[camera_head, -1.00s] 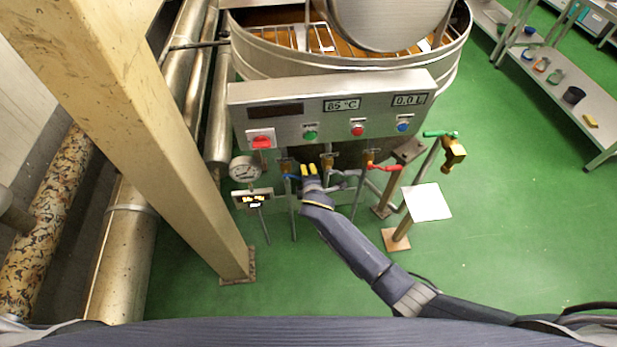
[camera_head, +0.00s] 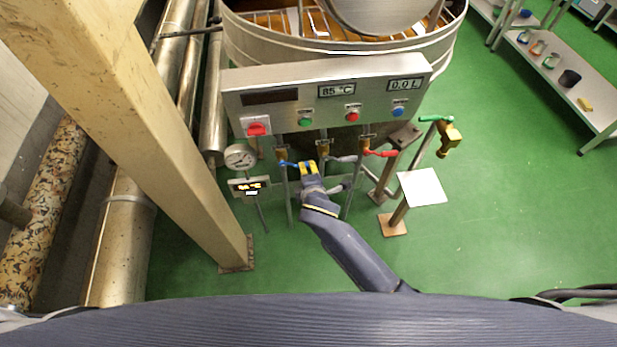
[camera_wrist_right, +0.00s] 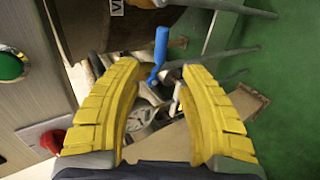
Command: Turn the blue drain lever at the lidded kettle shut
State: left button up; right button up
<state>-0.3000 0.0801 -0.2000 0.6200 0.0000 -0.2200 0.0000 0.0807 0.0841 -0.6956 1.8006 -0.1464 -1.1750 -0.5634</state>
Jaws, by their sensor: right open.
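The blue drain lever (camera_head: 288,163) sits on a brass valve below the control panel of the kettle (camera_head: 400,54). In the right wrist view the blue lever (camera_wrist_right: 160,47) points up the picture, just beyond the fingertips and between their lines. My right gripper (camera_head: 309,166) is just right of the lever in the head view. In the right wrist view my right gripper (camera_wrist_right: 160,70) is open, with yellow fingers apart and nothing held. I cannot tell whether a finger touches the lever. My left gripper is not in view.
A grey-handled valve and a red lever (camera_head: 380,153) sit right of the blue one. A gauge (camera_head: 240,157) and small display (camera_head: 249,187) stand at left. The control panel (camera_head: 325,95) hangs above. A beige post (camera_head: 150,130) stands left.

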jog(key=shift+v, duration=1.1)
notch_tip(320, 180, down, 17)
jog(key=s+d+m+g+y, duration=0.1)
jog(key=d+m+g, duration=0.1)
jog(key=m, duration=0.4)
jog(key=s+d+f+m+g, duration=0.1)
jog(key=s+d+f+m, duration=0.1)
jog(key=s+d+f, duration=0.3)
jog(key=s+d+f+m, duration=0.1)
jog(key=s+f, duration=0.1)
jog(key=f, duration=0.4)
jog(key=s+d+f+m+g, duration=0.1)
jog(key=s+d+f+m, duration=0.1)
jog(key=s+d+f, duration=0.3)
jog(key=s+d+f+m+g, duration=0.1)
jog(key=s+d+f, duration=0.3)
jog(key=s, duration=0.8)
jog(key=s+d+f+m+g+h, duration=0.1)
jog(key=s+d+f+m+g, duration=0.1)
jog(key=s+f, duration=0.4)
jog(key=s+d+f+m+g+h, duration=0.1)
jog(key=s+d+f, duration=0.4)
jog(key=s, duration=1.2)
jog(key=shift+s+d+f+m+g, duration=0.3)
jog(key=shift+s+f+m+g, duration=0.15)
jog(key=shift+g, duration=0.45)
